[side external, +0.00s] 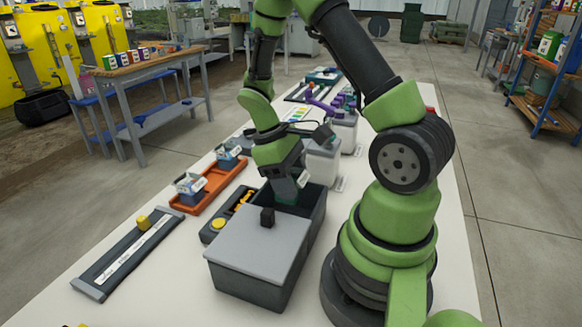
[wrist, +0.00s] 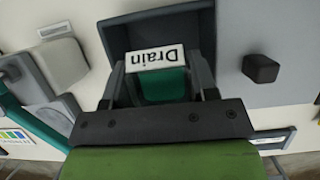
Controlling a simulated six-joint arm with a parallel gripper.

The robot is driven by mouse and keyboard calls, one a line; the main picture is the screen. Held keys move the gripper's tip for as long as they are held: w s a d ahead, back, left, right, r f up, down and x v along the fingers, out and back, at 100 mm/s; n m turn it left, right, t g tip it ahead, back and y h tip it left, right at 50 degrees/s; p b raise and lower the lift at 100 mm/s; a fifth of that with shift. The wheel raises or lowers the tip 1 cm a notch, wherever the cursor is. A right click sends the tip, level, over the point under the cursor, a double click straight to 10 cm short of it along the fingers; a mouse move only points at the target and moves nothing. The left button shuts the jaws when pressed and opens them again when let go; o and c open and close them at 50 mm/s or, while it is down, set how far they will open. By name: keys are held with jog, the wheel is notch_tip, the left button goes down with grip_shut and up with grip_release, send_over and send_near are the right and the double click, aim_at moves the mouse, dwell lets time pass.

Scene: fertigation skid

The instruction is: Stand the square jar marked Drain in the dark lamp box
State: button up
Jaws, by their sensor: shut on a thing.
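The square jar marked Drain (wrist: 165,86) is green, with a white label that reads upside down in the wrist view. My gripper (wrist: 160,76) is shut on it, one finger on each side. In the side external view the jar (side external: 285,190) looks upright at the mouth of the dark lamp box (side external: 262,287), its lower part hidden. The box's grey lid (side external: 258,243) with a black knob (side external: 267,217) covers the near part; the far part is open. The opening (wrist: 158,30) surrounds the jar's far side in the wrist view. I cannot tell whether the jar touches the box floor.
An orange tray (side external: 212,190) with two labelled jars stands left of the box. A control with a yellow button (side external: 218,224) lies close beside the box. A rail with a yellow block (side external: 143,222) lies front left. White containers (side external: 322,160) stand just behind the box.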

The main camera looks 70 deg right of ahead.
aim_at(292, 206)
jog(key=shift+f, duration=3.25)
jog(key=o, duration=1.1)
jog(key=shift+c, duration=0.2)
jog(key=shift+r, duration=4.5)
